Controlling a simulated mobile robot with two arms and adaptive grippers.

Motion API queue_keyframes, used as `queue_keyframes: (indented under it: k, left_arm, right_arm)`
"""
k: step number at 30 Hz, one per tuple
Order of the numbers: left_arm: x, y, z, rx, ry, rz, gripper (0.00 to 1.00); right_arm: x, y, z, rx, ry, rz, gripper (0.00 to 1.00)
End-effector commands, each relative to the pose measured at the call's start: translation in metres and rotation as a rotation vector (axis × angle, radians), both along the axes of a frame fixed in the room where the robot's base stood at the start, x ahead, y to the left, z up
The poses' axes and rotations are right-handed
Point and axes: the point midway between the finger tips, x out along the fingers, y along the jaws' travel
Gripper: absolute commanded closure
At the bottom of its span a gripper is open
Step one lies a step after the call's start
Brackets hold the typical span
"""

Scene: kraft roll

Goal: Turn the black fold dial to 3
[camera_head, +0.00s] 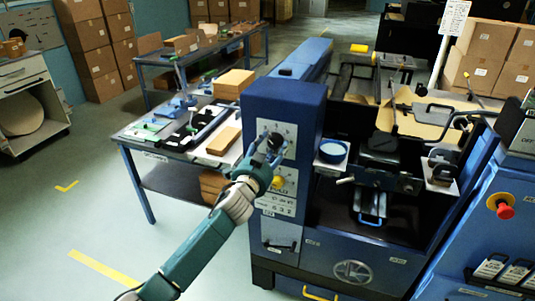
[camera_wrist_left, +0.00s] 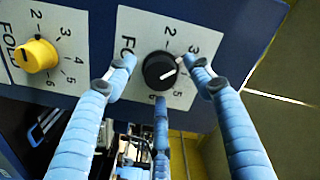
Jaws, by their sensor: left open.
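The black fold dial (camera_wrist_left: 158,72) sits on a white label panel (camera_wrist_left: 128,40) with printed numbers, on a blue machine face. My left gripper (camera_wrist_left: 161,68) is open, with fingers on the left, right and below the dial. I cannot tell whether they touch it. In the head view my left gripper (camera_head: 266,150) is at the front of the blue machine (camera_head: 287,103), partly covering the dial. My right gripper is out of view.
A yellow dial (camera_wrist_left: 36,56) with its own number scale is beside the black one; in the head view it (camera_head: 278,183) is just below my gripper. A red stop button (camera_head: 505,211) is at the right. A worktable (camera_head: 150,146) stands left of the machine. Floor at the left is clear.

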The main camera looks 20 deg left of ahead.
Motion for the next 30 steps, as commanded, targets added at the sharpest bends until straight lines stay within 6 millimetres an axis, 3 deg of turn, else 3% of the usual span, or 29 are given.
queue_keyframes:
  k: [18, 30]
  left_arm:
    - [-0.106, 0.004, -0.002, 0.0, 0.003, 0.0, 0.47]
    - [-0.117, 0.004, -0.001, 0.001, 0.001, 0.0, 0.47]
  right_arm:
    - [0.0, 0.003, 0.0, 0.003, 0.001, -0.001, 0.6]
    - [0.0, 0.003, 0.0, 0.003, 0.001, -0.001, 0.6]
